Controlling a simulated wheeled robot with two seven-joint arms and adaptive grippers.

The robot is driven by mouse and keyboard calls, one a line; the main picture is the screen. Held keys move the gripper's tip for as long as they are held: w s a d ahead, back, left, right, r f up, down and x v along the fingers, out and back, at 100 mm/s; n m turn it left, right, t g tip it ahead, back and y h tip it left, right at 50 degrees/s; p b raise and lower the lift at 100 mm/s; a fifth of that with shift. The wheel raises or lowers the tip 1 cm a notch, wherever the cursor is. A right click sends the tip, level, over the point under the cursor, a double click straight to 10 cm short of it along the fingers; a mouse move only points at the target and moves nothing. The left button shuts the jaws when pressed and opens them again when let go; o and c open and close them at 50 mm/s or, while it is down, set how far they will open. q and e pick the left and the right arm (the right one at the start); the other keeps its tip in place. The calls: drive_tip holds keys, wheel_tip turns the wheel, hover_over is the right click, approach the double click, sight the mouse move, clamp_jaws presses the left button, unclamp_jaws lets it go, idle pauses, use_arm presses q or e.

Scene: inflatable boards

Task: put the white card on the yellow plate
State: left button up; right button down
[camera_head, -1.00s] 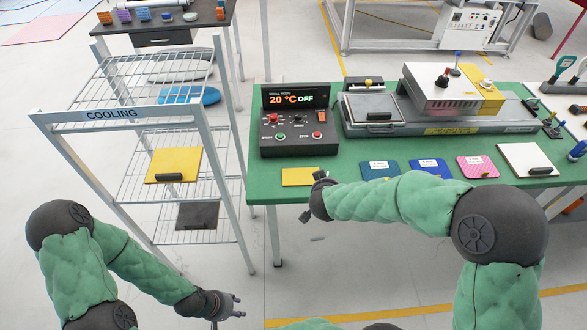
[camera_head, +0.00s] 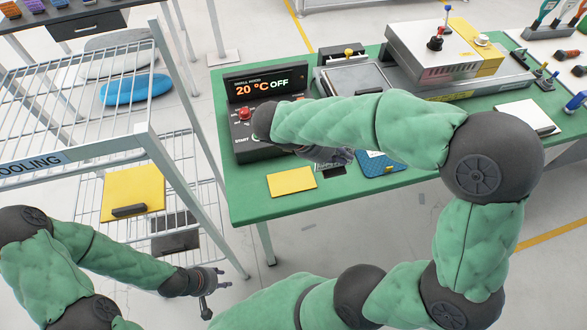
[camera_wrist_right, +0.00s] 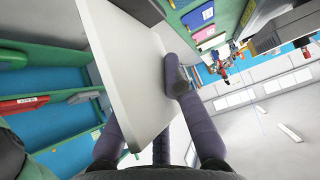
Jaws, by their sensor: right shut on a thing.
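My right gripper (camera_head: 338,158) is over the table, partly hidden behind my own forearm. In the right wrist view my right gripper (camera_wrist_right: 160,125) is shut on a flat white piece (camera_wrist_right: 125,65), which I take for the white card. It stands tilted between the fingers; in the head view it is mostly hidden. A yellow plate (camera_head: 133,187) with a black handle lies on a shelf of the cooling rack, apart from both grippers. My left gripper (camera_head: 208,284) is open and empty, low, right of the rack.
The cooling rack (camera_head: 150,140) stands left of the green table (camera_head: 240,205). A yellow card (camera_head: 291,182) lies near the table's front edge. The control box (camera_head: 262,92), a blue card (camera_head: 378,168) and a white plate with a black handle (camera_head: 520,113) are also on the table.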

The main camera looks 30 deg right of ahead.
drive_tip(key=shift+w+a+f+b, duration=0.85)
drive_tip(key=shift+w+a+f, duration=0.45)
drive_tip(key=shift+f, duration=0.65)
drive_tip(key=shift+w+a+f+b, duration=0.9)
drive_tip(key=shift+w+a+f, duration=0.45)
drive_tip(key=shift+f, duration=0.6)
drive_tip(key=shift+w+a+f+b, duration=1)
drive_tip(key=shift+w+f, duration=0.45)
drive_tip(key=shift+f, duration=0.5)
drive_tip(key=shift+a, duration=0.1)
drive_tip(key=shift+f, duration=0.2)
drive_tip(key=c, duration=1.3)
unclamp_jaws()
drive_tip(key=shift+r, duration=0.1)
